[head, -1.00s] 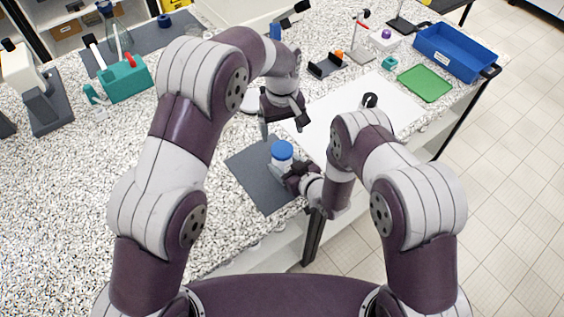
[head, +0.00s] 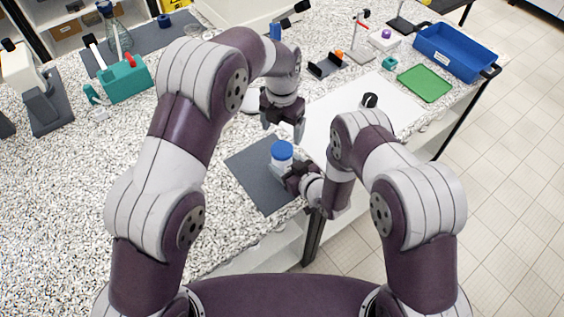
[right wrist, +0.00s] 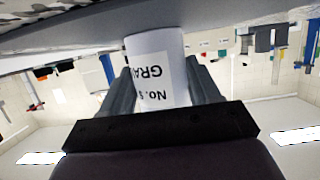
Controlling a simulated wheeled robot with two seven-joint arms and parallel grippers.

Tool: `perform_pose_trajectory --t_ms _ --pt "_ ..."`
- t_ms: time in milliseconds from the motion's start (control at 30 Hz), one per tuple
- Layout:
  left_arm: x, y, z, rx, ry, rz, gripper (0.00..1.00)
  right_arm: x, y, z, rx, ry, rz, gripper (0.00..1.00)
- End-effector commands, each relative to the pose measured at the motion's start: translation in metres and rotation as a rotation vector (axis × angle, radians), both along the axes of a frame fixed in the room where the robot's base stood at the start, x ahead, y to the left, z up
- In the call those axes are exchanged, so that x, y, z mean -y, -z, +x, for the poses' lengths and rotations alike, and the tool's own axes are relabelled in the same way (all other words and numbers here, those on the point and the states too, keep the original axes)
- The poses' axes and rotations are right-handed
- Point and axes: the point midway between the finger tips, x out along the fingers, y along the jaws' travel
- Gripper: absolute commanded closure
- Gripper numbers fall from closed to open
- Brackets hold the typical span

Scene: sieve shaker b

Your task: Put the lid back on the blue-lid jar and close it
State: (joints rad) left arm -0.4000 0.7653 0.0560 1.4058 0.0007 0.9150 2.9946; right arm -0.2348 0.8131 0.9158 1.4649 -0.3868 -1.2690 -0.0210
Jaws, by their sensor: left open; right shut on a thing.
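The blue lid (head: 282,150) sits on top of the white jar (head: 280,164), which stands upright on the dark grey mat (head: 251,166). I cannot tell how tightly the lid is seated. My right gripper (head: 289,176) is shut on the jar's body from the right side. In the right wrist view, the white jar with printed label (right wrist: 157,70) is between the two fingers (right wrist: 160,88); its lid is not visible there. My left gripper (head: 284,132) is open and empty just above the lid, fingers pointing down, apart from it.
A white board (head: 335,118) lies right of the mat. A green tray (head: 425,83) and a blue bin (head: 455,52) stand at the back right. A teal rack (head: 125,80) stands at the back left. The speckled bench left of the mat is clear.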

Motion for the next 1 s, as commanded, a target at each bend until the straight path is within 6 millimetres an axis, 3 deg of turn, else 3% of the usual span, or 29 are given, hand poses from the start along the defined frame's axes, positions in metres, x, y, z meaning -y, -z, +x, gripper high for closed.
perform_pose_trajectory --t_ms 167,600,1000 --pt "0.000 0.007 0.000 -0.002 0.002 0.001 0.15 0.000 0.000 0.000 0.001 0.000 0.001 1.00" --pt "0.000 0.071 0.000 -0.001 0.003 0.001 0.15 0.000 0.000 0.000 0.001 0.000 0.001 1.00" --pt "0.000 0.080 0.000 0.000 0.003 0.000 0.15 0.000 0.000 0.000 0.001 0.000 0.001 1.00"
